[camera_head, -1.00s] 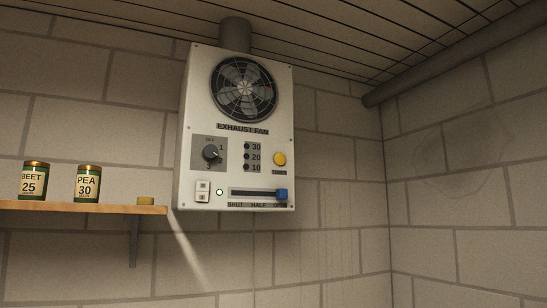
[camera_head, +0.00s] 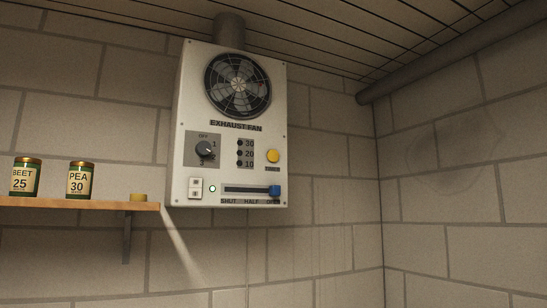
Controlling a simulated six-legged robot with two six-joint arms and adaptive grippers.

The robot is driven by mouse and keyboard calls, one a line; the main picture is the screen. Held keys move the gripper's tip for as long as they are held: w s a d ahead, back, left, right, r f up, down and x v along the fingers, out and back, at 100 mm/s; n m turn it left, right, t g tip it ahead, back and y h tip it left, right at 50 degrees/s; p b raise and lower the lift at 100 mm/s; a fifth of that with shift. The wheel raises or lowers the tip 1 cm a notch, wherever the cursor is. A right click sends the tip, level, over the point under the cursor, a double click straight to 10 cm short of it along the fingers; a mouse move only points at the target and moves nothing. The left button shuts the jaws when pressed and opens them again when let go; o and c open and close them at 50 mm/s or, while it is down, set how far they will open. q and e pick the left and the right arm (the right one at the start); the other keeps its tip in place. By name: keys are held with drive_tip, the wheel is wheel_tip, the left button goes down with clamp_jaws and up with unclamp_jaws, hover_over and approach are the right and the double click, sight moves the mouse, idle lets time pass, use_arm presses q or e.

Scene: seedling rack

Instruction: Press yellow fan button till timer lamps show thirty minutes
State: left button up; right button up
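The white exhaust fan box (camera_head: 226,178) hangs on the block wall in the head view. Its round yellow timer button (camera_head: 273,156) is at the right of the panel. Left of the button, the three timer lamps (camera_head: 239,153) marked 30, 20 and 10 all look dark. A dark rotary knob (camera_head: 206,149) sits at the left. Neither of my grippers is in view.
A wooden shelf (camera_head: 90,206) at the left holds a BEET 25 can (camera_head: 26,178), a PEA 30 can (camera_head: 80,181) and a small yellow object (camera_head: 138,197). A pipe (camera_head: 440,62) runs along the ceiling at the right. The space before the fan box looks clear.

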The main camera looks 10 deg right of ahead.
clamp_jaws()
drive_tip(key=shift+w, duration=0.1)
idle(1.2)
